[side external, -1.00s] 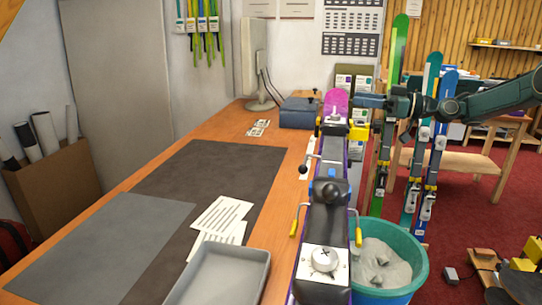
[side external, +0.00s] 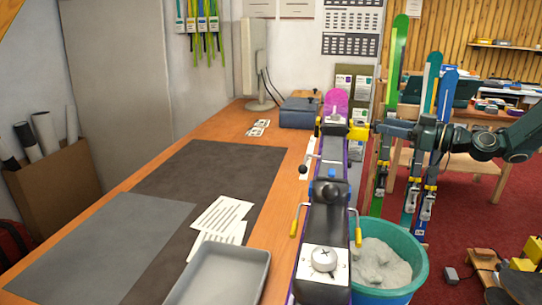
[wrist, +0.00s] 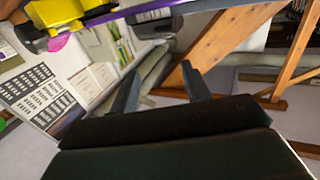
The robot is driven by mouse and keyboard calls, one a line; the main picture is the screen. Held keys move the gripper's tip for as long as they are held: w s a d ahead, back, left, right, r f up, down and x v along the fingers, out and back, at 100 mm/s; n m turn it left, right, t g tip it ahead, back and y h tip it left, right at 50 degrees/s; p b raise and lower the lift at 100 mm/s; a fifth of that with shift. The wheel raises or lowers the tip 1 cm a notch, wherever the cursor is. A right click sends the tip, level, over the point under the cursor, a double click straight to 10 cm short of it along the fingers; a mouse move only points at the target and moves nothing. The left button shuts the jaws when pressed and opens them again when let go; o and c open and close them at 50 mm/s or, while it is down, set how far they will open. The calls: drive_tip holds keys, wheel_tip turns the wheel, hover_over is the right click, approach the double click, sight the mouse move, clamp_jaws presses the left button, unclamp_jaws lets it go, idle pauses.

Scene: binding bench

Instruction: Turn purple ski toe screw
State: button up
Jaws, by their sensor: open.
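The purple ski (side external: 346,155) lies lengthwise along the right edge of the bench, its pink tip (side external: 337,103) at the far end. A white plate with a round, slotted, screw-like dial (side external: 324,259) sits on its near end; I cannot tell whether this is the toe screw. A yellow part (side external: 358,130) sits near the far end. My gripper (side external: 382,128) is open and empty, to the right of the ski's far end and apart from it. In the wrist view its fingers (wrist: 160,88) are spread, with the yellow part (wrist: 58,12) and purple edge (wrist: 190,22) above them.
A teal bucket (side external: 415,275) of grey material stands right of the ski's near end. A grey tray (side external: 262,262) and paper sheets (side external: 222,214) lie on the bench. Upright skis (side external: 432,90) stand behind my arm. Yellow-handled clamp levers (side external: 356,235) stick out beside the ski.

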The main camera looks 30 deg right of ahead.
sight(340, 116)
drive_tip(key=shift+w, duration=0.1)
drive_tip(key=x, duration=1.3)
drive_tip(key=shift+w+a, duration=0.2)
drive_tip(key=shift+w, duration=0.05)
drive_tip(key=c, duration=1)
